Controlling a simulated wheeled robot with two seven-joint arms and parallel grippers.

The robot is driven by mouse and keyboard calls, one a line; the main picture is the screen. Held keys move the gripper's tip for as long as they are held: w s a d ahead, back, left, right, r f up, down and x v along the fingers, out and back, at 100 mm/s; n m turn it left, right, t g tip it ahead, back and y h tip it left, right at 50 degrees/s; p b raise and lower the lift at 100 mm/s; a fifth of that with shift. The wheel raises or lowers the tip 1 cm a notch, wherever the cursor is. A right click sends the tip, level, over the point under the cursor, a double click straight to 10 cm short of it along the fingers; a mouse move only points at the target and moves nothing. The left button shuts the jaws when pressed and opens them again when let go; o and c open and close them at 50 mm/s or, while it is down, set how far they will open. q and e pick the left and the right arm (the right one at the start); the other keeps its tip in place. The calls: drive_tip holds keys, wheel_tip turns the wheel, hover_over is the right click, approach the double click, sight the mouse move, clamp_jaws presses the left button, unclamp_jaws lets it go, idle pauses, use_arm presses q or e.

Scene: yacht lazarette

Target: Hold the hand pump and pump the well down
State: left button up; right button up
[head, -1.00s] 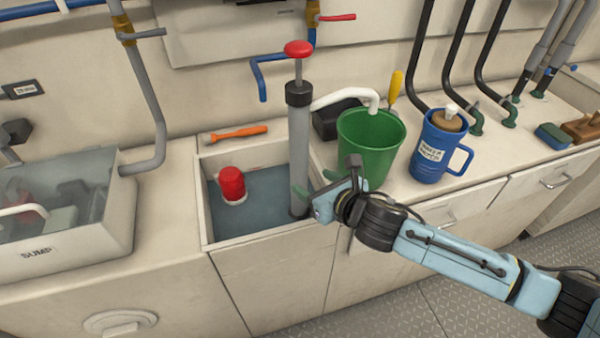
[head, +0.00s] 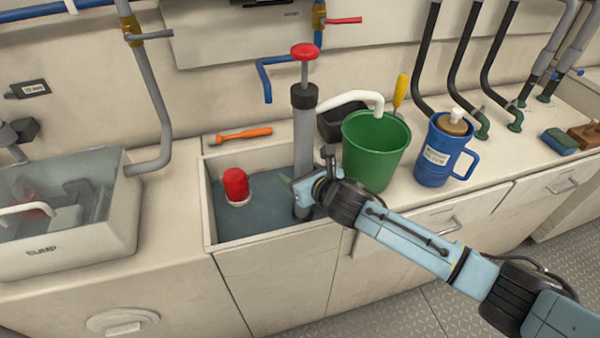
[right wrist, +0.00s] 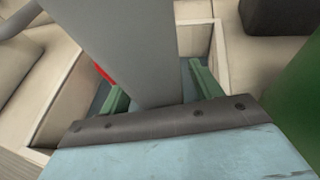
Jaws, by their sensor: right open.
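The hand pump (head: 304,135) stands upright in the well (head: 262,241), with a grey barrel, black collar and red knob (head: 305,52) at the top of its rod. Dark water (head: 262,208) lies in the well. A white spout hose runs from the pump's top over the green bucket (head: 376,150). My right gripper (head: 297,188) is at the lower barrel. In the right wrist view, its green fingers (right wrist: 158,88) are open, one on each side of the grey barrel (right wrist: 130,50). Contact is not visible. My left gripper is not in view.
A red float-like object (head: 236,184) sits in the well. An orange-handled tool (head: 240,135) lies behind it. The clear sump box (head: 70,250) is at left. A blue jug (head: 440,150) stands right of the bucket, with a sponge (head: 558,141) further right.

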drive_tip(key=shift+c, duration=0.4)
clamp_jaws()
